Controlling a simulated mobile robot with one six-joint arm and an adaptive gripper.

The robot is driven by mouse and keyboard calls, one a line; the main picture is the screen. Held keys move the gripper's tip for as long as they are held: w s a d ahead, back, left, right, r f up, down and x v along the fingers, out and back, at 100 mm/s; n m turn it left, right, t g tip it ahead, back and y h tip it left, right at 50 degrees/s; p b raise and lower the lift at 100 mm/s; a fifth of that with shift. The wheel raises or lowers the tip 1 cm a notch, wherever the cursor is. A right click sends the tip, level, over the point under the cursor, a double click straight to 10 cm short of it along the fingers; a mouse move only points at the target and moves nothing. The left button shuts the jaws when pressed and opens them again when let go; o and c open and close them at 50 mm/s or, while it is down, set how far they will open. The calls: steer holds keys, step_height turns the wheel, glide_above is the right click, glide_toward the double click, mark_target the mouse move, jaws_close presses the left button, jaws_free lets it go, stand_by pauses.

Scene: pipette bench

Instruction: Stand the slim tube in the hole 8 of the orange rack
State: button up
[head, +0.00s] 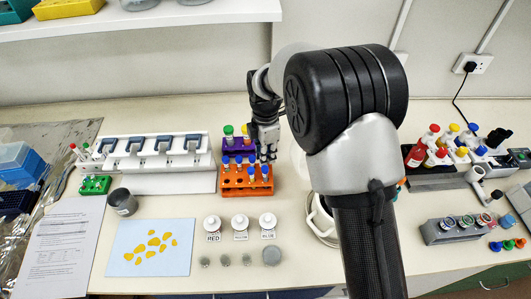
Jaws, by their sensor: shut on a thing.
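Some front holes look empty. My gripper (268,154) is over the right rear part of the rack, pointing down. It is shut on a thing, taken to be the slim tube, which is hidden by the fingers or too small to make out. I cannot tell whether the tube touches the rack or which hole it is over. Hole numbers cannot be read.
A white pipette stand (150,158) is at the left. White bottles (239,221) stand in front. My arm covers the bench to the right.

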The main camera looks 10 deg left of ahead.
steer(key=shift+f+b, duration=0.35)
steer(key=shift+f, duration=0.35)
steer(key=shift+f, duration=0.15)
steer(key=o, duration=0.8)
step_height(320, 180, up, 8)
steer(key=shift+f, duration=0.2)
stand_by(0.4)
